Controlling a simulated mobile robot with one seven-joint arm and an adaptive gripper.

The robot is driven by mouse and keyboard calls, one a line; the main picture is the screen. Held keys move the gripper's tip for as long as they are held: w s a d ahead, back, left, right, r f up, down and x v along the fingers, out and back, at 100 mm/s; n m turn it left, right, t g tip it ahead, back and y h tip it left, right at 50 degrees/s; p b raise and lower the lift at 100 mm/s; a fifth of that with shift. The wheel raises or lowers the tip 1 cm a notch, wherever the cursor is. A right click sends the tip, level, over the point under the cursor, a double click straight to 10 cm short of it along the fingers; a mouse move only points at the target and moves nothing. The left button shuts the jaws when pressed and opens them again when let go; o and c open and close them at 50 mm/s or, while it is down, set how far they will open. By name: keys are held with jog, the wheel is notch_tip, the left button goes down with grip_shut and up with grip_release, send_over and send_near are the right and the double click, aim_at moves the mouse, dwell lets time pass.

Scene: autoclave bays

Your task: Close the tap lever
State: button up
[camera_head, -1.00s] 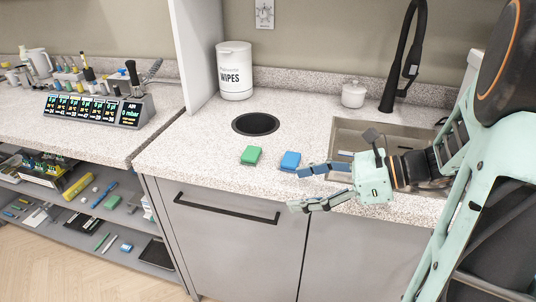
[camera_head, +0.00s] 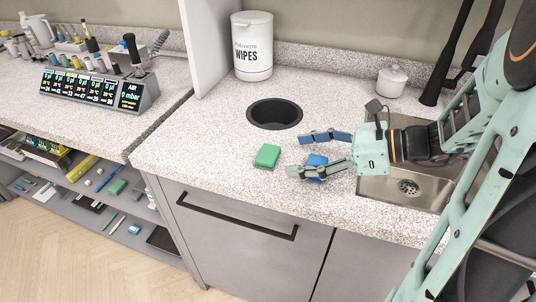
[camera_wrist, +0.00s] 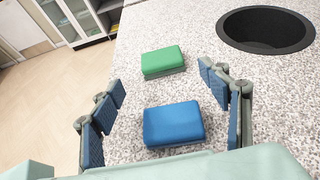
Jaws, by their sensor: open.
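The black tap (camera_head: 447,58) stands behind the sink at the right of the head view. Its top is cut off by the frame, and I cannot clearly make out its lever. My gripper (camera_head: 298,155) is open and empty over the counter, left of the sink and well apart from the tap. Its fingers straddle a blue sponge (camera_head: 317,161) without closing on it. In the wrist view the blue sponge (camera_wrist: 173,124) lies between the spread fingers of my gripper (camera_wrist: 163,82). The tap is not in the wrist view.
A green sponge (camera_head: 267,156) lies left of the blue one. A round dark hole (camera_head: 275,113), a wipes tub (camera_head: 252,46) and a white lidded jar (camera_head: 391,80) are behind. The steel sink (camera_head: 395,190) is partly hidden by my arm. The front counter is clear.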

aim_at(274, 154)
jog(key=b+x, duration=0.1)
jog(key=x, duration=0.6)
jog(key=shift+w+r, duration=0.15)
jog(key=shift+r, duration=0.05)
jog(key=c, duration=1)
jog(key=shift+r, duration=0.25)
